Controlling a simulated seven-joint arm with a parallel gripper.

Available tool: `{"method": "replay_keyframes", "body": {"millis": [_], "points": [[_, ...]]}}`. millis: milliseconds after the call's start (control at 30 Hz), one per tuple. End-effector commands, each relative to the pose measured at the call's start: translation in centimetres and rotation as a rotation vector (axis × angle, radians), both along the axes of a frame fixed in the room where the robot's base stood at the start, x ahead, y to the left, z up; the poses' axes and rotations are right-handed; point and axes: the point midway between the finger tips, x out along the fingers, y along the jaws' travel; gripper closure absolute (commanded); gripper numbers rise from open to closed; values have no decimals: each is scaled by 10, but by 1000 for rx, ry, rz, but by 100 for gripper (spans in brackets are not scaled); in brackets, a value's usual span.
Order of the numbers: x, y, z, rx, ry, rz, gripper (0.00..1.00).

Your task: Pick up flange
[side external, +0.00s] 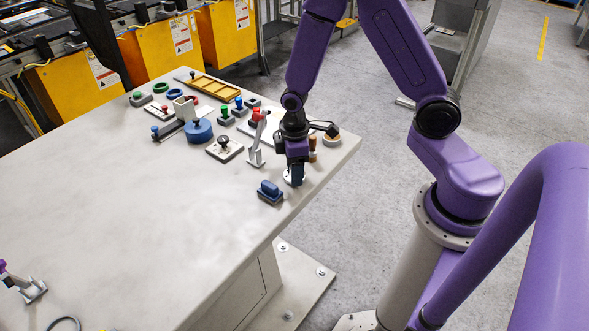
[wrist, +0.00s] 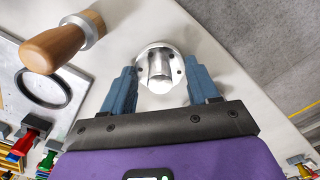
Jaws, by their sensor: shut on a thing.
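The flange is a silver metal disc with bolt holes and a raised round hub. In the wrist view the flange (wrist: 160,68) sits between the two blue fingers of my gripper (wrist: 162,84). My gripper is shut on it. In the side view my gripper (side external: 294,174) points down near the table's right edge, and the flange (side external: 288,179) shows at its fingertips, partly hidden by them. It is at or very close to the table top; I cannot tell whether it touches.
A blue block-like part (side external: 270,191) lies just left of my gripper. A grey lever with a red handle (side external: 258,137) stands behind it. A wooden-handled tool (wrist: 56,47) is close by. Several parts crowd the table's back; the table's front left (side external: 130,230) is mostly clear.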

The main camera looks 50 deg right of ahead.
Motion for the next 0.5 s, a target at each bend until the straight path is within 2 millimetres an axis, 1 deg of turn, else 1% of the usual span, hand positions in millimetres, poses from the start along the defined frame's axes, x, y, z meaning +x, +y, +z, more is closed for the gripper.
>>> {"method": "replay_keyframes", "body": {"millis": [167,300,500], "points": [[1,0,12,1,-3,0,83],[1,1,30,2,-6,0,83],[-22,0,57,2,-6,2,83]]}}
